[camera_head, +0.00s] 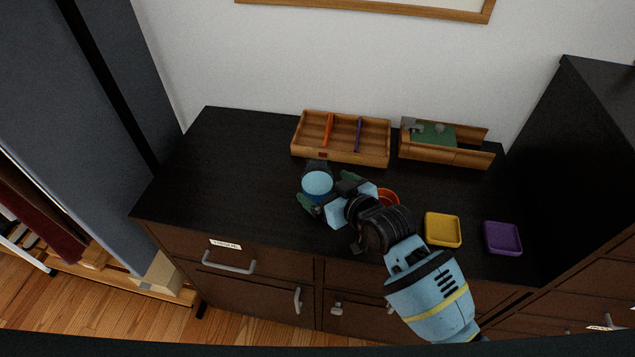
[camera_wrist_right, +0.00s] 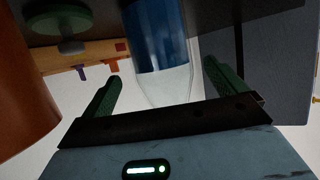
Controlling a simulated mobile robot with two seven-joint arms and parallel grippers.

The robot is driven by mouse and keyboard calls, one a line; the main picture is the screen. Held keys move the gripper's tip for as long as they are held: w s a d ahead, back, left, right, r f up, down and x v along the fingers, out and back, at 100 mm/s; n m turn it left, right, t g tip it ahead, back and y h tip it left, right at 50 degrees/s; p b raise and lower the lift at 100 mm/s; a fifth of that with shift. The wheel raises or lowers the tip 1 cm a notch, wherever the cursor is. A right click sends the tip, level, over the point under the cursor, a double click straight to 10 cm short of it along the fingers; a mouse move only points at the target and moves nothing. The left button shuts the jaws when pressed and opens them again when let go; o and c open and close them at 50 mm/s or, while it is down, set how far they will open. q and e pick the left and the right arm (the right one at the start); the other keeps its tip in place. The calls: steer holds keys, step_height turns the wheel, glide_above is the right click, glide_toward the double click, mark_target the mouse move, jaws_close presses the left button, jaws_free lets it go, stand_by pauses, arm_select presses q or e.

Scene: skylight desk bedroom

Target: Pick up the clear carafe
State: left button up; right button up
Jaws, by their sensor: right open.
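The clear carafe (camera_head: 317,183) stands on the dark dresser top, left of centre, and shows as a pale blue round shape in the head view. In the right wrist view the carafe (camera_wrist_right: 163,40) is blue in its upper part of the picture and clear where it narrows. My right gripper (camera_head: 326,190) is at the carafe, with green fingers. In the wrist view the open fingers (camera_wrist_right: 163,88) stand either side of the carafe, with gaps visible on both sides. The gripper hides part of the carafe in the head view. My left gripper is not in view.
An orange cup (camera_head: 389,196) stands close right of the gripper. A divided wooden tray (camera_head: 345,157) and a wooden box (camera_head: 455,157) stand behind. A yellow dish (camera_head: 442,230) and a purple dish (camera_head: 502,238) lie at right. The dresser's left top (camera_head: 210,180) is clear.

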steer(key=x, duration=0.4)
steer(key=shift+a+r, duration=0.1)
steer(key=shift+a, duration=0.05)
steer(key=c, duration=1.3)
steer(key=shift+r, duration=0.15)
steer(key=shift+c, duration=0.8)
steer(key=shift+r, duration=0.1)
